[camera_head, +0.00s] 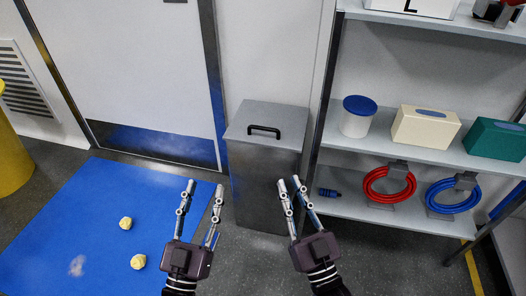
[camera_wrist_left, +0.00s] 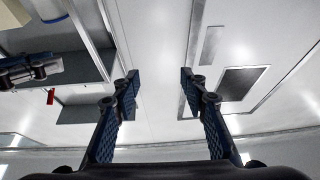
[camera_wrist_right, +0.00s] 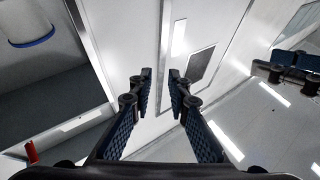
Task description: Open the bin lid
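The bin (camera_head: 262,185) is a tall grey metal box standing against the wall, left of the shelf unit. Its flat lid (camera_head: 290,117) lies shut on top, with a black handle (camera_head: 264,129) across it. My left gripper (camera_head: 205,186) is open and empty, in front of the bin and to its left. My right gripper (camera_head: 289,182) is open by a smaller gap and empty, and in the head view it overlaps the bin's lower right front. Both grippers are apart from the handle. I cannot make out the bin in either wrist view.
A shelf unit (camera_head: 414,157) stands right of the bin, holding a blue-lidded tub (camera_head: 357,119), tissue boxes and red and blue coils. A blue mat (camera_head: 60,215) with crumpled yellowish balls lies on the left floor. A door (camera_head: 130,65) is behind it.

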